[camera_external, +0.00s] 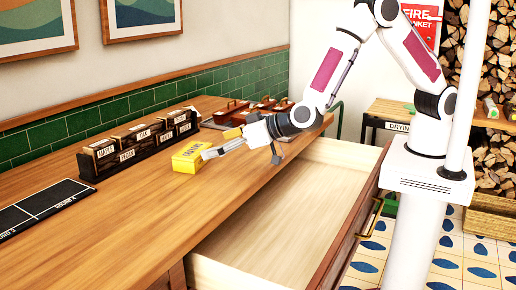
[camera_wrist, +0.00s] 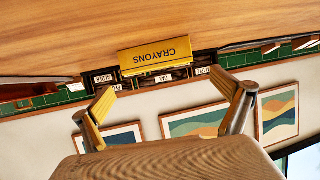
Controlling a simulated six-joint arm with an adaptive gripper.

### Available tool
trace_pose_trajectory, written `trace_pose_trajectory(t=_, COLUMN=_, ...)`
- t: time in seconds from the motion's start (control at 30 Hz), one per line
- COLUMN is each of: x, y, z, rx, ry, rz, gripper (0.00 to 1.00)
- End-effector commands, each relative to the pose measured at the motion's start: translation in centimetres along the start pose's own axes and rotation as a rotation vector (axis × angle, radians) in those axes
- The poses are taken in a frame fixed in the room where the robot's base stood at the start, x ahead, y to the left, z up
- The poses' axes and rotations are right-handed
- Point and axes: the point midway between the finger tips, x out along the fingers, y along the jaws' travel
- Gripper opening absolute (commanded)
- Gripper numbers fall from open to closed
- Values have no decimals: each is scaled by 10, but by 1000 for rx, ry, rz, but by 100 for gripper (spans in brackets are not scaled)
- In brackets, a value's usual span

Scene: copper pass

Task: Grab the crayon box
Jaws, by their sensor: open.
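The crayon box (camera_external: 190,156) is a small yellow box with dark lettering, lying on the wooden counter. My gripper (camera_external: 222,150) is just right of the box in the external view, low over the counter. My gripper (camera_wrist: 172,103) is open and empty, its two fingers spread wide with yellow inner pads. In the wrist view the box lies beyond the fingertips; whether a finger touches it I cannot tell.
A dark labelled organizer (camera_external: 140,143) stands behind the box against the green tiles. A tray with reddish-brown blocks (camera_external: 232,112) is at the back right. An open, empty drawer (camera_external: 290,200) juts out below the counter. A black marked mat (camera_external: 40,207) lies at left.

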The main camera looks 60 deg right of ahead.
Motion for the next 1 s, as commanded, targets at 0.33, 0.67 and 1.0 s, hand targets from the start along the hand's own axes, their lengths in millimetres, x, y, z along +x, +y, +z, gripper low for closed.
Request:
trace_pose_trajectory(t=0.33, x=23, y=1, z=0, rx=0, ry=-1, rz=1, gripper=100)
trace_pose_trajectory(t=0.67, x=25, y=1, z=0, rx=0, ry=-1, rz=0, gripper=100)
trace_pose_trajectory(t=1.0, x=43, y=3, z=3, rx=0, ry=-1, rz=1, gripper=100)
